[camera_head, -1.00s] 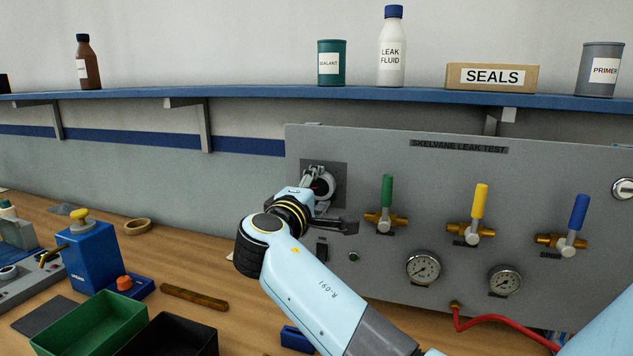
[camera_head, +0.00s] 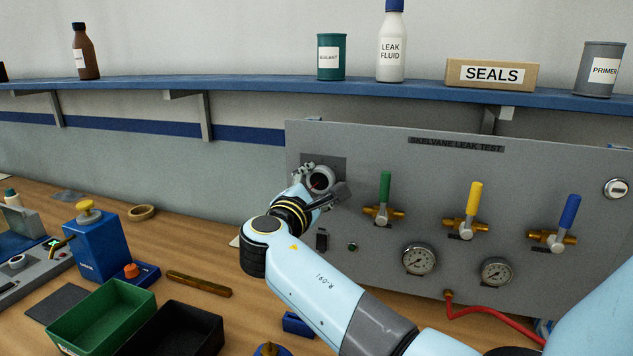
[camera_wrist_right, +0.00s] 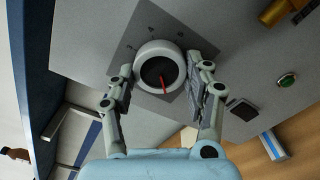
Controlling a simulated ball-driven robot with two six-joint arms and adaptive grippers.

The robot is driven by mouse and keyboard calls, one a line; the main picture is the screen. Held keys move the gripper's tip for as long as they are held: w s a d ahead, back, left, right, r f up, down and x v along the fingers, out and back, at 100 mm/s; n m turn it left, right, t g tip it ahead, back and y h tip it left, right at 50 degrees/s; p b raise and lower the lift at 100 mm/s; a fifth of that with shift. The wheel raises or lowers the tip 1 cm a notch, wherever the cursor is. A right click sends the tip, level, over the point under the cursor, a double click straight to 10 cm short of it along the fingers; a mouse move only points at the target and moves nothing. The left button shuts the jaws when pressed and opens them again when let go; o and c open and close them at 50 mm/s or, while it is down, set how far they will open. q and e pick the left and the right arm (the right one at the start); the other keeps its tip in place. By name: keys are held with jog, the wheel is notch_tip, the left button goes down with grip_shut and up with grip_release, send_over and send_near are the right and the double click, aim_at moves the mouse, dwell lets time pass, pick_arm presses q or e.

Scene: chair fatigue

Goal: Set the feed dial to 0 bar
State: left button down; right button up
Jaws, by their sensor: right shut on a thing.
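The feed dial (camera_head: 321,178) is a round knob with a pale rim and dark face on a dark square plate, at the upper left of the grey test panel. My right gripper (camera_head: 323,183) is shut on it, one finger on each side. The wrist view shows the dial (camera_wrist_right: 158,72) between the fingers of the right gripper (camera_wrist_right: 160,82). Its red pointer points down, slightly right, in that view. My left gripper is out of view.
Green (camera_head: 384,188), yellow (camera_head: 474,198) and blue (camera_head: 569,212) valve handles stand right of the dial. Two gauges (camera_head: 419,260) sit below them. A red hose (camera_head: 490,312) runs from the panel. Green (camera_head: 100,316) and black (camera_head: 172,330) bins stand on the bench.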

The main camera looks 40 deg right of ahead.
jog(key=shift+f, duration=0.1)
dwell(0.3)
jog(key=o, duration=1.2)
jog(key=shift+w+a, duration=0.1)
